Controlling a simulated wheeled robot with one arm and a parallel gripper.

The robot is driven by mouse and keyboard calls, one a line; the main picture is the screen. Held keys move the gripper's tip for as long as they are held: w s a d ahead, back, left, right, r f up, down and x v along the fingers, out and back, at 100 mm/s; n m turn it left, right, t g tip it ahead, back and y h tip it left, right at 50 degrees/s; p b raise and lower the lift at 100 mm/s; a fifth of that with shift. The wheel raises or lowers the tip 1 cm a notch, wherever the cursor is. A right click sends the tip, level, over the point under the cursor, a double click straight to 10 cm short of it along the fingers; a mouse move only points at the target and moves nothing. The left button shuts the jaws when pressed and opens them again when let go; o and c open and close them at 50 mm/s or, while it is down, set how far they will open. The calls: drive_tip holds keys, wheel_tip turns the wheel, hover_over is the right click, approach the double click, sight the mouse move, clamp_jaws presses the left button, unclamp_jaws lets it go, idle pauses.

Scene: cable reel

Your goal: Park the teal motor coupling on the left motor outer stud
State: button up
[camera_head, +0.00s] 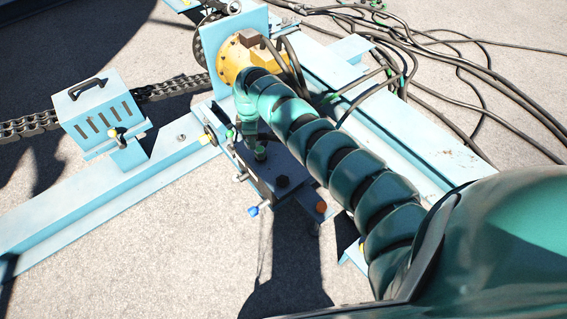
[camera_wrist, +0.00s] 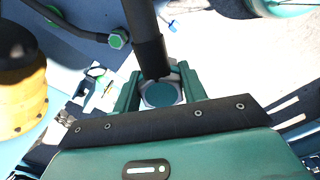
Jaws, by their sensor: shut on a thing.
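In the wrist view, my gripper (camera_wrist: 158,78) is shut on the teal motor coupling (camera_wrist: 160,95), a round teal face in a pale grey collar between the two teal fingers. A thick black hose (camera_wrist: 143,28) runs up from the coupling. In the head view, my arm bends down beside the yellow motor (camera_head: 236,60), above a dark valve block (camera_head: 268,178). The fingertips and coupling are hard to make out there. A green-capped fitting (camera_head: 260,153) stands on the block near my gripper. I cannot tell which fitting is the left motor outer stud.
A blue-handled tap (camera_head: 253,210) and an orange-topped fitting (camera_head: 321,207) sit on the block's near side. A slotted blue box (camera_head: 101,108) and heavy chain (camera_head: 28,126) lie left. Black hoses (camera_head: 455,75) spread at right. Open concrete lies in front.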

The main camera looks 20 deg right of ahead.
drive_tip(key=f, duration=0.1)
drive_tip(key=f+n, duration=0.1)
drive_tip(key=shift+w+f+n+b, duration=0.3)
drive_tip(key=shift+w+b, duration=0.05)
drive_tip(key=shift+f+n, duration=0.8)
drive_tip(key=shift+f, duration=0.55)
drive_tip(key=n+b, duration=0.4)
drive_tip(key=b, duration=0.1)
approach(284, 177)
wheel_tip(284, 177, down, 6)
drive_tip(key=b, duration=0.6)
drive_tip(key=shift+a+r, duration=0.1)
drive_tip(key=shift+a, duration=0.05)
drive_tip(key=shift+f+b, duration=0.6)
drive_tip(key=shift+b, duration=0.1)
drive_tip(key=shift+f+b, duration=0.4)
drive_tip(key=shift+b, duration=0.2)
drive_tip(key=o, duration=1.2)
